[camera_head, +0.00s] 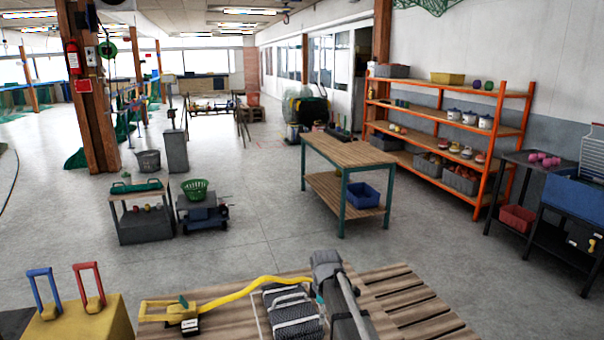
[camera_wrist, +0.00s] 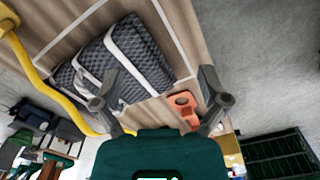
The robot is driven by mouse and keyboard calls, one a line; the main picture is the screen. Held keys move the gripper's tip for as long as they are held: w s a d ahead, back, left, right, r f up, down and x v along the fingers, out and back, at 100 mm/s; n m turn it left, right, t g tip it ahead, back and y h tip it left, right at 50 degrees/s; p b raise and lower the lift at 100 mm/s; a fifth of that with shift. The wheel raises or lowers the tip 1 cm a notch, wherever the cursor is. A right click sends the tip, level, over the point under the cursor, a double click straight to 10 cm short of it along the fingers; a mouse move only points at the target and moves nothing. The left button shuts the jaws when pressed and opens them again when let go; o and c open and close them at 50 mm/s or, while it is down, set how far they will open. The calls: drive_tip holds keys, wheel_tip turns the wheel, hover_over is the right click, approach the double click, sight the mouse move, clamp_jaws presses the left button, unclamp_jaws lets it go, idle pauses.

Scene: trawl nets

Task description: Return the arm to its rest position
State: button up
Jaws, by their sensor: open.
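My arm reaches over the wooden pallet (camera_head: 405,295) at the bottom of the head view. My gripper (camera_wrist: 160,100) shows in the wrist view with its two grey fingers spread wide apart. Nothing is held between them. A dark grey mesh bundle with white straps (camera_wrist: 145,50) lies beyond the fingertips, and it also shows on the pallet in the head view (camera_head: 290,308). An orange piece with a hole (camera_wrist: 184,106) lies beside the bundle, seen between the fingers. A yellow strap (camera_head: 235,292) runs across the pallet beside the bundle. The fingers are not clear in the head view.
A yellow block with blue and red handles (camera_head: 75,320) stands left of the pallet. A wooden workbench (camera_head: 350,153) and orange shelving (camera_head: 440,135) stand beyond. A small cart (camera_head: 202,215) is at left. A dark green crate (camera_wrist: 280,155) shows in the wrist view. The central floor is clear.

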drive_tip(key=s+d+m, duration=0.5)
drive_tip(key=s+m, duration=0.3)
drive_tip(key=s, duration=0.1)
drive_tip(key=s+d+m, duration=0.5)
drive_tip(key=s+m, duration=0.3)
drive_tip(key=s, duration=0.1)
drive_tip(key=shift+s+d, duration=0.3)
drive_tip(key=shift+d, duration=0.05)
